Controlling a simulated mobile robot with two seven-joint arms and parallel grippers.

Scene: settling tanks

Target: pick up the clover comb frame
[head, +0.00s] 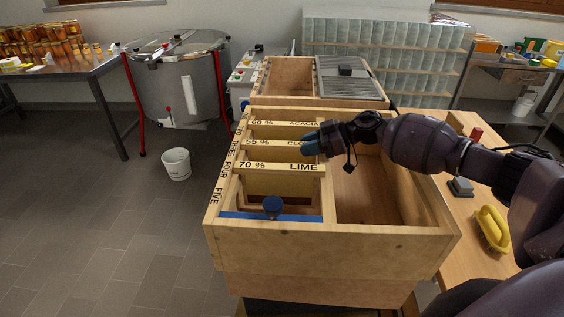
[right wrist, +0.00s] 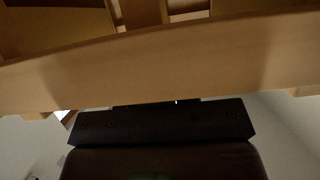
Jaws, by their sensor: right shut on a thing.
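The clover comb frame (head: 278,142) is in the left compartment of the wooden box. Its top bar reads "55 % CLO", and the rest of the label is hidden by my right gripper. It sits between the acacia frame (head: 268,122) and the lime frame (head: 262,168). My right gripper (head: 311,144) is at the right end of the clover bar, shut on it. In the right wrist view a wooden bar (right wrist: 160,62) crosses the picture just past the dark gripper body. I cannot tell whether the frame is lifted. My left gripper is not in view.
The wooden box (head: 330,238) has an empty right compartment. A second box (head: 290,76) is behind. A yellow brush (head: 491,229) lies on the bench at right. A white bucket (head: 176,163) stands on the floor.

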